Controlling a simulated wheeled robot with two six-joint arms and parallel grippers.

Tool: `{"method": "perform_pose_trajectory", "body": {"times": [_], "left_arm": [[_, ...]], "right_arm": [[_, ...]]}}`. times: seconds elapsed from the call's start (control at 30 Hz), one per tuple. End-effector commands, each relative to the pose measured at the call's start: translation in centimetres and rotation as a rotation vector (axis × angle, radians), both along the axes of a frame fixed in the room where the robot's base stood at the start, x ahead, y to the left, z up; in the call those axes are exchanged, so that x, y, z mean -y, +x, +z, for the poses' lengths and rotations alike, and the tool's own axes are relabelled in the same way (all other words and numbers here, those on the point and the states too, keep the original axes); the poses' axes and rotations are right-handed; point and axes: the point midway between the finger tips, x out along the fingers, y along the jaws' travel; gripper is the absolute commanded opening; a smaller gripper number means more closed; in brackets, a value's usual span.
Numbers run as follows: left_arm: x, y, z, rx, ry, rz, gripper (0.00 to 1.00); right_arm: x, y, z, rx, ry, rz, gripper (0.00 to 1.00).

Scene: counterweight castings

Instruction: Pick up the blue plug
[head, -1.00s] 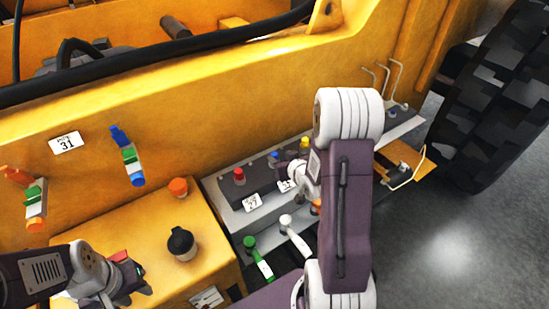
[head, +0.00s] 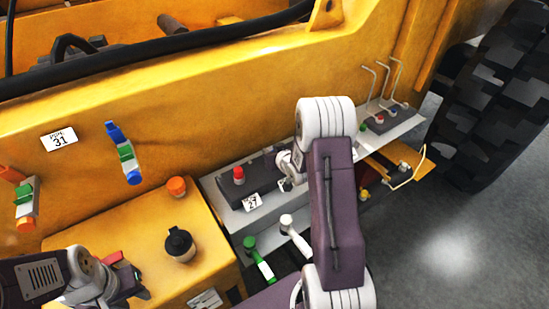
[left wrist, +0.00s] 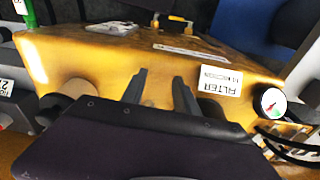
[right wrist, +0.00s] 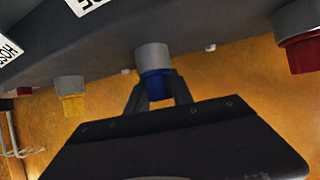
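The blue plug (right wrist: 157,86) shows in the right wrist view, seated at the end of a grey collar (right wrist: 153,57). My right gripper (right wrist: 160,88) has one finger on each side of the plug, close against it with no clear gap. In the head view my right arm hides the plug and the right fingers. My left gripper (head: 135,288) is over the yellow ledge at the lower left. In the left wrist view its fingers (left wrist: 160,80) are apart with nothing between them.
Yellow (right wrist: 73,96) and dark red (right wrist: 301,45) plugs flank the blue one. A black-capped jar (head: 179,245) and an orange cap (head: 176,187) are on the yellow ledge. Green (head: 260,258) and white (head: 295,236) handles stand in front.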

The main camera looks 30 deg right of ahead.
Motion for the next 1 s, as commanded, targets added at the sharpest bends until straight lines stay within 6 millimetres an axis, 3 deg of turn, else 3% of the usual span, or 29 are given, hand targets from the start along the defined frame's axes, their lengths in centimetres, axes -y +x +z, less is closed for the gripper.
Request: {"method": "perform_pose_trajectory", "body": {"times": [0.03,0.07,0.1,0.4,0.53,0.67,1.0], "left_arm": [[0.0,0.0,0.0,0.0,0.0,0.0,0.36],[0.0,0.0,0.0,0.0,0.0,0.0,0.36],[0.0,0.0,0.0,0.0,0.0,0.0,0.36],[0.0,0.0,0.0,0.0,0.0,0.0,0.36],[0.0,0.0,0.1,0.0,0.0,0.0,0.36],[0.0,0.0,0.2,0.0,0.0,0.0,0.36],[0.0,0.0,2.0,0.0,0.0,0.0,0.36]], "right_arm": [[0.0,0.0,0.0,0.0,0.0,0.0,0.1],[0.0,0.0,0.0,0.0,0.0,0.0,0.02],[0.0,0.0,0.0,0.0,0.0,0.0,0.0],[0.0,0.0,0.2,0.001,-0.001,0.0,0.0],[0.0,0.0,1.6,0.004,-0.001,0.0,0.0],[0.0,0.0,4.2,0.007,-0.003,0.0,0.0],[7.2,-3.7,9.2,0.003,-0.002,-0.007,0.0]]}}
